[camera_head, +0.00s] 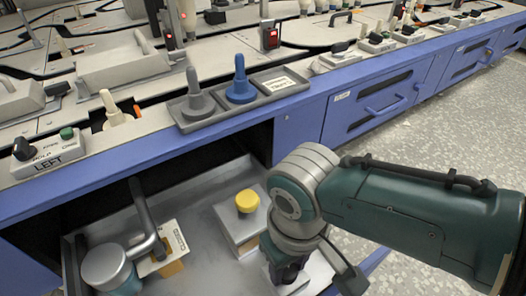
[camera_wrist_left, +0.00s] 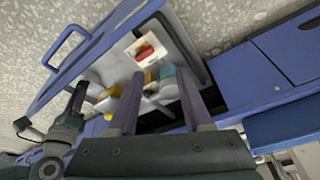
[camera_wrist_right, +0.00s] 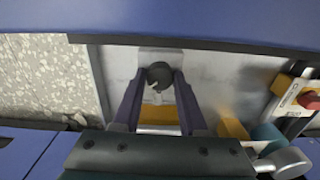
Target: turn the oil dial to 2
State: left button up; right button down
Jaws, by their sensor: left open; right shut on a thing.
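The oil dial appears to be the small dark knob (camera_wrist_right: 160,75) on a grey plate in the right wrist view. My right gripper (camera_wrist_right: 159,88) has a finger on each side of it and is shut on it. In the head view my right gripper (camera_head: 290,268) reaches down into the open drawer, over a pale plate (camera_head: 318,274). The dial's scale and pointer cannot be read. My left gripper (camera_wrist_left: 158,100) is open and empty, with its fingers well apart, and the drawer lies beyond it. The left gripper is not seen in the head view.
The drawer holds a yellow knob (camera_head: 247,201) on a grey block, a labelled card (camera_head: 172,243) and a silver-topped teal part with a grey pipe (camera_head: 143,207). A red knob (camera_wrist_left: 145,52) shows in the left wrist view. The blue bench edge (camera_head: 215,139) overhangs the drawer.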

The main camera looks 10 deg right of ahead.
aim_at(288, 271)
jog(key=n, duration=0.4)
jog(key=shift+n+p, duration=0.3)
jog(key=shift+p, duration=0.1)
jog(key=shift+n, duration=2.3)
jog(key=shift+c, duration=2.2)
grip_release()
notch_tip(288, 271, up, 10)
jog(key=p, duration=0.9)
jog(key=shift+p, duration=0.3)
